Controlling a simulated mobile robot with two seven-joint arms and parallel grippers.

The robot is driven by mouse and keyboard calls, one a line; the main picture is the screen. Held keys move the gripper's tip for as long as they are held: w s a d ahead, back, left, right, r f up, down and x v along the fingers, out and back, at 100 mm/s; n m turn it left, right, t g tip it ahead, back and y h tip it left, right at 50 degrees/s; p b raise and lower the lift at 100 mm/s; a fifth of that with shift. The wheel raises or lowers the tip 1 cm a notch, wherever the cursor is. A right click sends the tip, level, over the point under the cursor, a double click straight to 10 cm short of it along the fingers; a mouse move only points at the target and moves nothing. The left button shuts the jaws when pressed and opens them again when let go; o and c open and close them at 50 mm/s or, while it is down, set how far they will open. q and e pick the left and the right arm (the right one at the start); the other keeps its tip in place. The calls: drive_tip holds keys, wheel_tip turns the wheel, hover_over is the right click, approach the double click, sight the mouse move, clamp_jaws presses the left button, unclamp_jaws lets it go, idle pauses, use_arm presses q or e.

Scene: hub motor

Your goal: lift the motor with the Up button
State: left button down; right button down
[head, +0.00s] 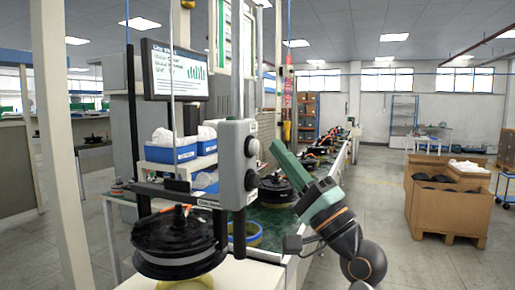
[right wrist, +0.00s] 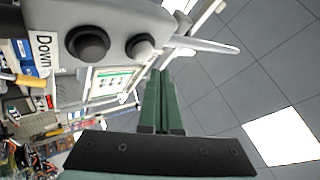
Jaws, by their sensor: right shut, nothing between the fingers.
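The black hub motor (head: 175,240) sits at the lower left of the head view, under a dark lifting frame (head: 180,190) and above a yellow ring. A grey control box (head: 236,165) on the post has an upper button (head: 252,147) and a lower button (head: 252,180). My left gripper is out of view.
A conveyor line (head: 342,155) with more motors runs back behind my right gripper. Blue bins (head: 170,153) and a monitor (head: 175,70) stand behind the lifter. A cardboard box (head: 450,205) stands at the right, with open floor before it.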

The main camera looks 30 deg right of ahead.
drive_tip(key=s+d, duration=0.2)
drive_tip(key=s, duration=0.1)
drive_tip(key=shift+s+d+b, duration=0.1)
drive_tip(key=shift+d+b, duration=0.25)
idle(0.7)
drive_tip(key=w+a+f+n+g+h+p, duration=0.15)
drive_tip(key=f+n+h, duration=0.25)
drive_tip(key=f+n, duration=1.3)
drive_tip(key=w+a+f+n+g+h, duration=0.1)
drive_tip(key=a+f+n+g+h, duration=0.2)
drive_tip(key=f+n, duration=1.4)
drive_tip(key=s+a+f+m+g, duration=0.3)
drive_tip(key=s+f+m, duration=0.3)
drive_tip(key=f, duration=0.4)
drive_tip(key=s+a+f+m+g+y, duration=0.1)
drive_tip(key=s+a+f+m+g, duration=0.2)
drive_tip(key=s+f+m, duration=0.4)
drive_tip(key=s+a+f+m+g+p, duration=0.1)
drive_tip(key=s+a+f+m+g, duration=0.2)
drive_tip(key=f, duration=1)
drive_tip(key=s+m+g, duration=0.2)
drive_tip(key=s+m, duration=0.2)
drive_tip(key=shift+f, duration=0.2)
